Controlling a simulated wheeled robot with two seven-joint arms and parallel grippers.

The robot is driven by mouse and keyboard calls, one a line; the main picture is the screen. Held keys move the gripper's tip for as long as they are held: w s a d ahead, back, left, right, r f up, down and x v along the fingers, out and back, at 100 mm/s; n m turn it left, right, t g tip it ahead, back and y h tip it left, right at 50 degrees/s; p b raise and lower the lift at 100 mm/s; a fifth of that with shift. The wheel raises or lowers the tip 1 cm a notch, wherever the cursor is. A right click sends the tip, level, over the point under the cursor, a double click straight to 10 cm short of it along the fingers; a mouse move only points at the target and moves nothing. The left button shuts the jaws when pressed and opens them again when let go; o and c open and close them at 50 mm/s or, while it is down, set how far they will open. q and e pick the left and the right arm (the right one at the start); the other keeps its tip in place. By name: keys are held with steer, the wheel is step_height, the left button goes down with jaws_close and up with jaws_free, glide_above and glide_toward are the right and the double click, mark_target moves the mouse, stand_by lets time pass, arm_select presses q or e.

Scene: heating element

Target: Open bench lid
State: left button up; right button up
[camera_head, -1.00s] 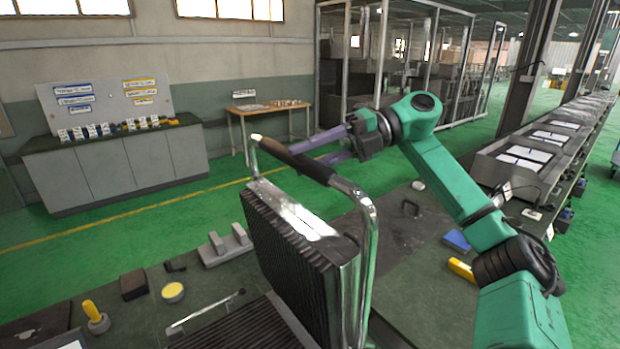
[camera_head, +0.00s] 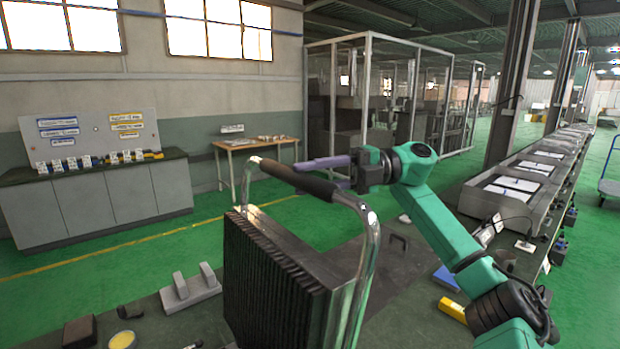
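The bench lid (camera_head: 275,285) is a dark ribbed panel standing raised in the middle of the head view. A chrome frame (camera_head: 366,262) rises from it and carries a black grip handle (camera_head: 308,183) across the top. My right gripper (camera_head: 318,174) comes in from the right, beside the handle on its far side. Its two purple fingers are spread apart, with the lower one partly hidden behind the handle. I cannot tell whether they touch it. My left gripper is out of view.
A dark green bench top holds a grey metal block (camera_head: 190,290), a yellow round piece (camera_head: 123,340), a yellow item (camera_head: 452,309) and a blue item (camera_head: 446,278). A grey cabinet (camera_head: 100,205) and a wooden table (camera_head: 255,145) stand farther back. Green floor lies between.

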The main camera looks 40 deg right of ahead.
steer(key=o, duration=0.4)
steer(key=shift+d, duration=0.2)
steer(key=p+v, duration=0.4)
steer(key=v, duration=1)
steer(key=shift+s+d+f, duration=0.15)
steer(key=shift+d, duration=0.1)
